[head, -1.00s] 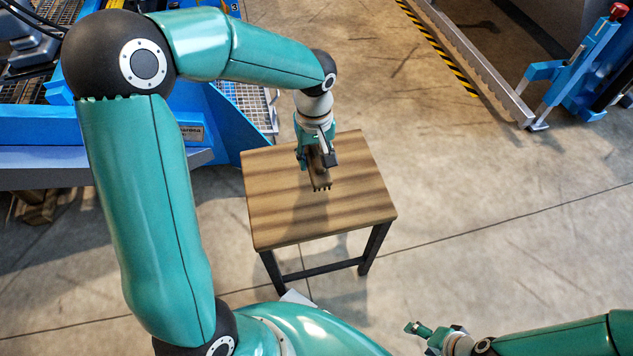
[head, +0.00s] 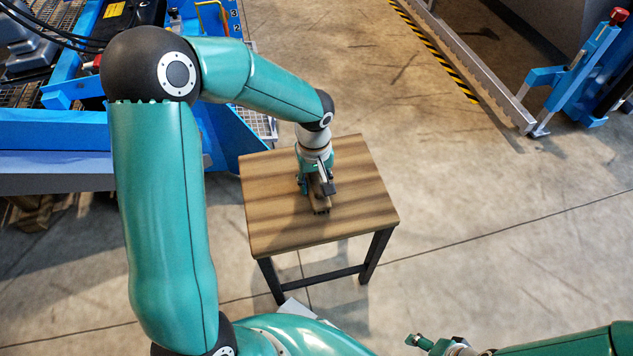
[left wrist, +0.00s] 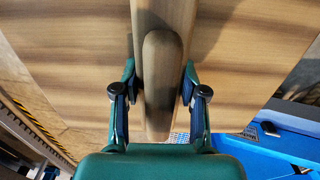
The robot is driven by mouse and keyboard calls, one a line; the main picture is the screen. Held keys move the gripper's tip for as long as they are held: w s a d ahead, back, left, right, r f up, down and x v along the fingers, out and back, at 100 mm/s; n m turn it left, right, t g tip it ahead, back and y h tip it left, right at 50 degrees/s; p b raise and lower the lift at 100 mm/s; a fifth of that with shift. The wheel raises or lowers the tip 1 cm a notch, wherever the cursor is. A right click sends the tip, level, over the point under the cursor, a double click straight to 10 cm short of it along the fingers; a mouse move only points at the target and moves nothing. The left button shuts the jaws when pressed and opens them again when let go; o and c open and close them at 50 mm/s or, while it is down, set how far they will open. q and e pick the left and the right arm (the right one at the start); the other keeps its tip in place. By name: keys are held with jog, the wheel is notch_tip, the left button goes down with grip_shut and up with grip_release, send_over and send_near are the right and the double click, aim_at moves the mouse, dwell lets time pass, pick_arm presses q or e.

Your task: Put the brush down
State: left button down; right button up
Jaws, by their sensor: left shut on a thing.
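The brush (head: 319,199) is a wooden block with dark bristles at its near end in the head view. It is low over the wooden table (head: 275,225), and I cannot tell for sure whether it touches the top. My left gripper (head: 317,186) is above the table, shut on the brush. In the left wrist view the brush handle (left wrist: 161,85) lies between the two fingers (left wrist: 157,100), with the table top (left wrist: 75,65) behind it. My right gripper (head: 425,343) shows at the bottom edge of the head view, away from the table; its jaws are unclear.
A blue machine (head: 60,135) stands left of the table. A blue post with a red knob (head: 575,80) is at the upper right. The table top is clear around the brush, and open concrete floor (head: 480,200) lies to the right.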

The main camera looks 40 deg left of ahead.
aim_at(314, 174)
pick_arm(q)
jog(key=c, duration=0.6)
grip_release()
jog(key=shift+c, duration=0.2)
jog(key=shift+r, duration=0.15)
notch_tip(314, 174, up, 12)
jog(key=p, duration=0.4)
